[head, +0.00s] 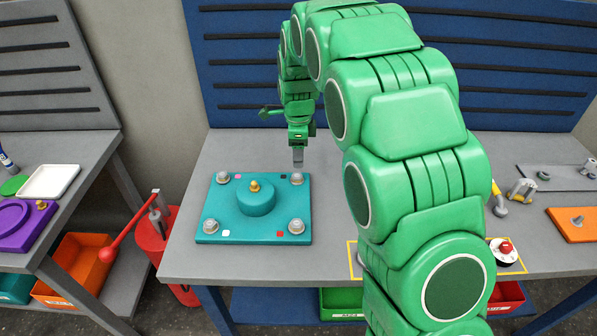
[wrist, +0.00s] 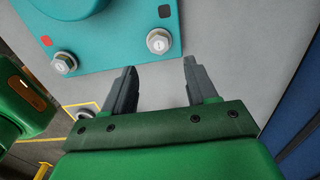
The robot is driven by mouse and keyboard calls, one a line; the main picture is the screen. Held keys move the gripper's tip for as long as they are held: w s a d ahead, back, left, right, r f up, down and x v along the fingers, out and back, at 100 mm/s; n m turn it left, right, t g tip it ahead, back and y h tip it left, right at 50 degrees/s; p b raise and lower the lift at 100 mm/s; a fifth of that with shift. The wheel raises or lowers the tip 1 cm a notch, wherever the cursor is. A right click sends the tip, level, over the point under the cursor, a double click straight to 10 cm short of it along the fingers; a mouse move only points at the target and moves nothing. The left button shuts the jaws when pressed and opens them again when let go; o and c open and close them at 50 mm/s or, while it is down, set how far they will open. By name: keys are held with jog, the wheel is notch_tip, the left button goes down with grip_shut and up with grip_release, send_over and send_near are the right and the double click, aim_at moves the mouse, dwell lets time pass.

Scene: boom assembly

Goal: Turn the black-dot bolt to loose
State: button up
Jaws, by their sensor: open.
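The teal plate (head: 210,207) lies on the grey workbench with a silver bolt at each corner. The black-dot bolt (head: 296,178) is at its far right corner, beside a black square mark (head: 284,176). In the wrist view this bolt (wrist: 159,41) shows a round pale cap with a small mark, too small to read, near the black square (wrist: 164,11). My gripper (head: 298,160) points down just above and behind that bolt. In the wrist view its two fingers (wrist: 160,68) are apart and empty, with the bolt beyond their tips, not between them.
The red-mark bolt (head: 296,226) is at the near right corner of the plate, and a raised round boss with a brass knob (head: 255,186) is at its middle. A red-and-white button (head: 505,247) stands at the right. The blue pegboard (head: 240,60) rises behind the bench.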

aim_at(298, 175)
jog(key=shift+f, duration=3.85)
jog(key=shift+c, duration=0.3)
jog(key=c, duration=1)
